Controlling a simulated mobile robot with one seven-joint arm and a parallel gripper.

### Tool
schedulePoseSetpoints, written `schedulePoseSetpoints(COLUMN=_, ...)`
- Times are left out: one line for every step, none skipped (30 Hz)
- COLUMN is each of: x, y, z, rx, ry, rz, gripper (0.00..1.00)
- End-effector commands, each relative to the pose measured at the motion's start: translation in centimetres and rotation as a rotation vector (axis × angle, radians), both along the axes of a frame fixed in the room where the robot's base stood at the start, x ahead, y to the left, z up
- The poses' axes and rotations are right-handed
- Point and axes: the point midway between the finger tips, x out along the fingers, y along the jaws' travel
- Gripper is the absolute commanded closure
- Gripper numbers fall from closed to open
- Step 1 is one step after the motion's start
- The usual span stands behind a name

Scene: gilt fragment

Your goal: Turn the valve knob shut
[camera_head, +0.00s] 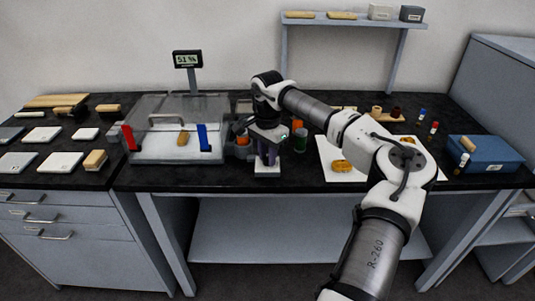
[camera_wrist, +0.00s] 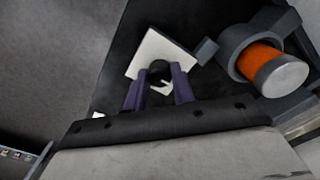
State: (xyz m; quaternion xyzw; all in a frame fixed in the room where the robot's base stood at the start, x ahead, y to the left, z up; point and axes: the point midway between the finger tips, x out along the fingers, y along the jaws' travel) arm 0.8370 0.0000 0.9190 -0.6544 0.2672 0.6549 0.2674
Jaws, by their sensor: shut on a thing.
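A dark round valve knob (camera_wrist: 159,69) with a pale pointer-like mark sits over a white square plate (camera_wrist: 150,48) in the wrist view. My gripper (camera_wrist: 160,79) has its two purple fingers shut on the knob, one on each side. In the head view my gripper (camera_head: 267,157) points down just right of the clear box, over the white plate (camera_head: 267,173). My fingers hide the knob there, and its exact turn angle is hard to read.
A clear box (camera_head: 150,150) with a red tab and a blue tab stands left of my gripper; a display (camera_head: 187,59) behind it reads 51 %. An orange cylinder (camera_wrist: 259,59) in a dark holder is close on the right.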

Motion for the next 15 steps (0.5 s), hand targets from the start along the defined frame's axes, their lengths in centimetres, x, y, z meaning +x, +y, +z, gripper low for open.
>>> schedulePoseSetpoints(x=0.01, y=0.06, z=0.07, rx=0.001, ry=-0.001, rz=0.004, gripper=0.98)
schedulePoseSetpoints(x=0.02, y=0.06, z=0.07, rx=0.001, ry=-0.001, rz=0.006, gripper=0.98)
schedulePoseSetpoints(x=0.01, y=0.06, z=0.07, rx=0.001, ry=-0.001, rz=0.007, gripper=0.98)
schedulePoseSetpoints(x=0.01, y=0.06, z=0.07, rx=0.001, ry=-0.001, rz=0.007, gripper=0.98)
schedulePoseSetpoints(x=0.01, y=0.06, z=0.07, rx=0.001, ry=-0.001, rz=0.007, gripper=0.98)
schedulePoseSetpoints(x=0.01, y=0.06, z=0.07, rx=0.001, ry=-0.001, rz=0.007, gripper=0.98)
schedulePoseSetpoints(x=0.01, y=0.06, z=0.07, rx=0.001, ry=-0.001, rz=0.007, gripper=0.98)
schedulePoseSetpoints(x=0.01, y=0.06, z=0.07, rx=0.001, ry=-0.001, rz=0.007, gripper=0.98)
schedulePoseSetpoints(x=0.01, y=0.06, z=0.07, rx=0.001, ry=-0.001, rz=0.007, gripper=0.98)
schedulePoseSetpoints(x=0.01, y=0.06, z=0.07, rx=0.000, ry=-0.001, rz=0.007, gripper=0.98)
schedulePoseSetpoints(x=0.01, y=0.06, z=0.07, rx=0.000, ry=-0.001, rz=0.007, gripper=0.98)
schedulePoseSetpoints(x=0.01, y=0.06, z=0.07, rx=0.000, ry=-0.001, rz=0.007, gripper=0.74)
schedulePoseSetpoints(x=0.01, y=0.06, z=0.07, rx=0.000, ry=-0.001, rz=0.007, gripper=0.70)
schedulePoseSetpoints(x=0.02, y=0.05, z=0.07, rx=0.000, ry=-0.001, rz=0.007, gripper=0.66)
schedulePoseSetpoints(x=0.01, y=0.06, z=0.07, rx=0.000, ry=-0.001, rz=0.006, gripper=0.61)
